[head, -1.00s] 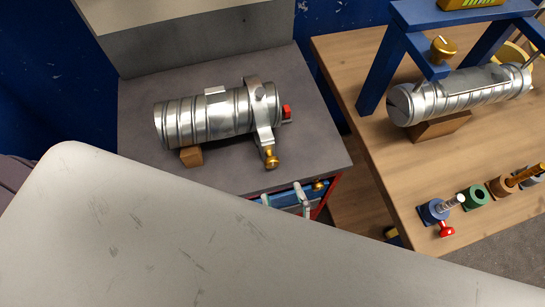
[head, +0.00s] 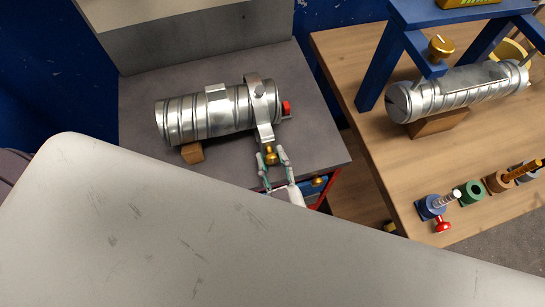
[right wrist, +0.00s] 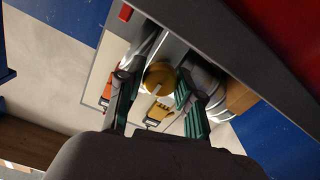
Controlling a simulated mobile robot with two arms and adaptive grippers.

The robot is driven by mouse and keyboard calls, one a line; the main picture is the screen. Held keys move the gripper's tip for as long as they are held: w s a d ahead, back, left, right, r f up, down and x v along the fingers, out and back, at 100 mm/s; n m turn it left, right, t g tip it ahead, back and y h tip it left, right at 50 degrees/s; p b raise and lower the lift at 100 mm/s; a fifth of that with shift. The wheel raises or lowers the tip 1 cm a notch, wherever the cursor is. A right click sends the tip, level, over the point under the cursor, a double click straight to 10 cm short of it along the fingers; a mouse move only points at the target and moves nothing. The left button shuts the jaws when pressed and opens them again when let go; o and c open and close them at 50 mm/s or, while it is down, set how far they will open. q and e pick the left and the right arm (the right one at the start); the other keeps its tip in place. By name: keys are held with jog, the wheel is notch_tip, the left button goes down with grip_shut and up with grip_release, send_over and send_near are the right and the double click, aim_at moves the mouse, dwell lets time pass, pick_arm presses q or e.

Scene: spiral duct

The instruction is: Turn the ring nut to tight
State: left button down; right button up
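A ribbed silver duct (head: 180,118) lies on a wooden block on the grey bench. A metal ring clamp (head: 262,112) stands around its right part. The brass ring nut (head: 270,152) sits at the clamp's lower front end. My right gripper (head: 273,160) is at the nut with its fingers spread, one on each side. In the right wrist view, the brass nut (right wrist: 158,76) shows between and beyond the open fingers (right wrist: 155,98), with gaps visible. I cannot tell whether a finger touches it. My left gripper is not in view.
A red knob (head: 286,108) sticks out at the duct's right end. A wooden table (head: 400,170) on the right carries a second duct (head: 465,92) under a blue frame (head: 375,75), plus several small coloured fittings. The grey bench top (head: 315,140) is clear around the clamp.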

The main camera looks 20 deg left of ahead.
grip_shut()
jog(key=shift+m, duration=0.3)
